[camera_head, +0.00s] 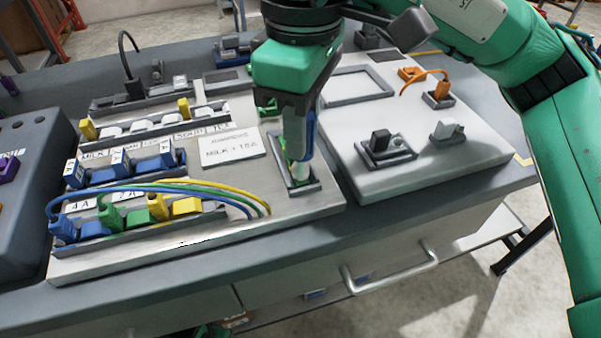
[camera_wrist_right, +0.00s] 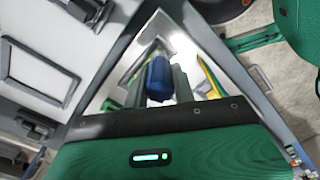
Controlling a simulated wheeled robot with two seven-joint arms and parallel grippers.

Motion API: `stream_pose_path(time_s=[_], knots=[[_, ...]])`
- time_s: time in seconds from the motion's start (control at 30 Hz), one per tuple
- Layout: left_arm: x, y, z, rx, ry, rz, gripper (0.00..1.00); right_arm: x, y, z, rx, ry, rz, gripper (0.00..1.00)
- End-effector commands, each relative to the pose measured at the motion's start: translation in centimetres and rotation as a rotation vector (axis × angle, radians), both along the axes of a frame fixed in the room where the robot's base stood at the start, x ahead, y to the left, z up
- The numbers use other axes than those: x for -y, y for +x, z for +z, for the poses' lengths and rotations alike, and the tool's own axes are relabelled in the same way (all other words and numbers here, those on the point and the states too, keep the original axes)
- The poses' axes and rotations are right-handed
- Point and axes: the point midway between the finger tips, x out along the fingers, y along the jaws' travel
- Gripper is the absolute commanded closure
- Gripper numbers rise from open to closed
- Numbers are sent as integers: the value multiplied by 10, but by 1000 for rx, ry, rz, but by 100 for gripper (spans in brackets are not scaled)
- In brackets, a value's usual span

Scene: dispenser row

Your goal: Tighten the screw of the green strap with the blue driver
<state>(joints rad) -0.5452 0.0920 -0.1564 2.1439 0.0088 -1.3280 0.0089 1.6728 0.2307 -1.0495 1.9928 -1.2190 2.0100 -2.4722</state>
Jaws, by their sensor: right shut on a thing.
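My right gripper (camera_head: 301,112) reaches down over the right part of the light board. It is shut on the blue driver (camera_head: 310,135), which stands close to upright. In the right wrist view the rounded blue end of the driver (camera_wrist_right: 158,80) shows between the fingers (camera_wrist_right: 170,85). Below the gripper, a green piece (camera_head: 289,180), likely the green strap, sits in a small dark frame next to a pale cylinder. The screw head and the driver's tip are hidden, so I cannot tell whether they touch. My left gripper is not in view.
Blue, green and yellow connectors with cables (camera_head: 150,210) stand further left. A light panel (camera_head: 455,165) with black, white and orange parts is on the right. A drawer handle (camera_head: 390,277) juts out in front.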

Motion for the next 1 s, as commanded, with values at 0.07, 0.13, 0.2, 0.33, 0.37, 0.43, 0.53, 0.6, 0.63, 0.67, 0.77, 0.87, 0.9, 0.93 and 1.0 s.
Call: stream_pose_path(time_s=[0.07, 0.13, 0.2, 0.33, 0.37, 0.43, 0.53, 0.6, 0.63, 0.67, 0.77, 0.87, 0.9, 0.93, 1.0], knots=[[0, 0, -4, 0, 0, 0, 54, 0, 0, -1, -2, 0, -82, 100], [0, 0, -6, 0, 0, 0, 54, 0, 0, -1, -4, 0, -147, 100], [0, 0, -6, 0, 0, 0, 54, 0, 0, -1, -5, 0, -193, 100], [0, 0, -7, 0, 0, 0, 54, 0, 0, 0, -6, 0, -232, 100], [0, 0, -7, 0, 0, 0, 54, 0, 0, 0, -6, -1, -244, 100], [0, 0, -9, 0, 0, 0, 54, 0, 0, -1, -6, -1, -294, 100], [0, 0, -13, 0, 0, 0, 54, 0, 0, -2, -7, -1, -404, 100], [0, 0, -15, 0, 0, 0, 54, 0, 0, -2, -9, -2, -483, 100], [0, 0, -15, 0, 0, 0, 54, 0, 0, -2, -10, -2, -517, 100], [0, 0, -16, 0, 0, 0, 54, 0, 0, -2, -11, -2, -552, 100], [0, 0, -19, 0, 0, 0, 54, 0, 0, -2, -14, -4, -664, 100], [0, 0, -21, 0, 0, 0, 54, 0, 0, -2, -16, -4, -761, 100], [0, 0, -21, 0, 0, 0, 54, 0, 0, -1, -16, -4, -789, 100], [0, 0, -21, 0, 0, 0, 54, 0, 0, -1, -16, -5, -806, 100], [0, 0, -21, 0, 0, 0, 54, 0, 0, -1, -17, -5, -830, 100]])
